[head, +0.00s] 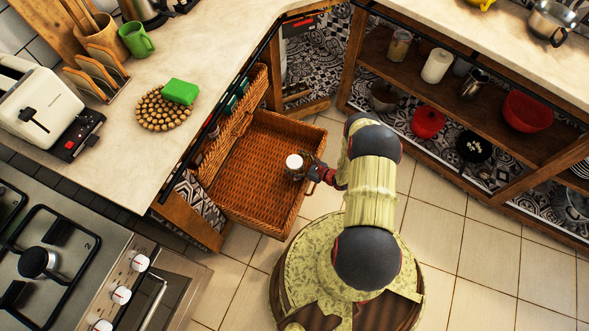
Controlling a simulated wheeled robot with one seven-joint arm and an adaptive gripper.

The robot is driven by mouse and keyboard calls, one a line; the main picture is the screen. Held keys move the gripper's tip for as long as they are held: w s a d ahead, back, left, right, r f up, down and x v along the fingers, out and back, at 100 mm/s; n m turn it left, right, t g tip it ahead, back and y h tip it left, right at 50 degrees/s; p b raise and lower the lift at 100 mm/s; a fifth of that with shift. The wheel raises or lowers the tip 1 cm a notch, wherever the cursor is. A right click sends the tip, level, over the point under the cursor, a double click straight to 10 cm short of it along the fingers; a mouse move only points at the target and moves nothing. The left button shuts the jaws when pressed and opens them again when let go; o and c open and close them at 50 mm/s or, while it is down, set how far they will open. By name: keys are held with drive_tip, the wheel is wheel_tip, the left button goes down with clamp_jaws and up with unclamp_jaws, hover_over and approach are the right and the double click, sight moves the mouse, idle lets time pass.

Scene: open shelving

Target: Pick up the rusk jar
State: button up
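A small jar with a round white lid (294,162), which may be the rusk jar, is at the right side of the pulled-out wicker drawer (238,190). My gripper (299,170) reaches over the drawer's right rim from the right, with its fingers at the jar. The fingers are small and dark here, so I cannot tell whether they are closed on the jar or only beside it. The jar's lower part is hidden, and I cannot tell whether it rests on the drawer's bottom or hangs above it. Another glass jar (399,48) stands on the open shelf.
The left counter (215,50) holds a toaster (40,103), a green sponge (180,91) on a beaded trivet and a green mug (137,40). Right shelves hold a white canister (436,66), a red bowl (527,111) and a red pot (428,122). Tiled floor (480,260) at right is clear.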

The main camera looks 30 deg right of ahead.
drive_tip(key=c, duration=1.9)
